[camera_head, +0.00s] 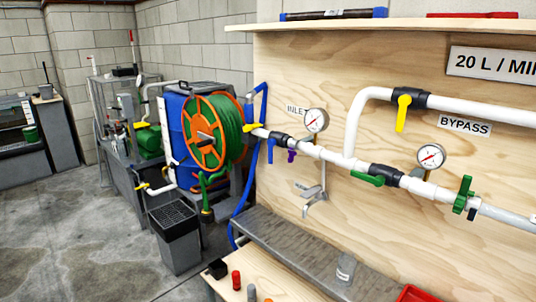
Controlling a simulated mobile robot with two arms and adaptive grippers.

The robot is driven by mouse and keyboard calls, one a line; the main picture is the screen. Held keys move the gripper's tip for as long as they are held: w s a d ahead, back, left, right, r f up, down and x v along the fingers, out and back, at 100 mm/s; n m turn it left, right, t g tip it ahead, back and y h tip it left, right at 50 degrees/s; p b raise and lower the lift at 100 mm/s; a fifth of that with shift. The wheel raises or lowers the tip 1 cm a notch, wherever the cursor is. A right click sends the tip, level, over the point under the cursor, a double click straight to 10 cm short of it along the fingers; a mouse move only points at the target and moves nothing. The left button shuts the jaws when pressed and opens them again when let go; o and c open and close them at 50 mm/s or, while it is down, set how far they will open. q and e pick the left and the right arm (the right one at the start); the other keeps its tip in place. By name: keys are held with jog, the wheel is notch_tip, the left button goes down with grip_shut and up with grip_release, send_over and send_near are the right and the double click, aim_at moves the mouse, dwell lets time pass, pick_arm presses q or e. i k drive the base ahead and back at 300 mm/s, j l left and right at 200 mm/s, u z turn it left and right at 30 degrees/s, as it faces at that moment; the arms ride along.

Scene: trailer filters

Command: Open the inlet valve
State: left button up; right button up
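The INLET label (297,111) is on the plywood panel, just left of a round gauge (317,120). Below the label, a black valve body (279,138) sits on the white pipe. A blue lever (270,151) hangs down from it, across the pipe. A small purple handle (292,156) hangs just to its right. A yellow handle (251,127) is at the pipe's left end, close to the hose reel. I cannot tell for certain which handle belongs to the inlet label. Neither of my grippers shows in the head view.
The BYPASS pipe has a yellow lever (403,112) pointing down. The lower pipe carries a green lever (367,179) along it and a green wheel (464,194). A grey ledge (285,250) and wooden bench (265,280) stand below. A hose reel (205,132) and bin (175,235) are left.

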aim_at(271, 142)
jog(key=i+j, duration=0.15)
jog(key=j, duration=0.2)
jog(key=i+j+z, duration=0.1)
jog(key=j, duration=0.25)
jog(key=i+j, duration=0.25)
jog(key=j, duration=0.15)
jog(key=i+j+z, duration=0.1)
jog(key=j, duration=0.25)
jog(key=i+j, duration=0.2)
jog(key=j, duration=0.2)
jog(key=l+z, duration=0.05)
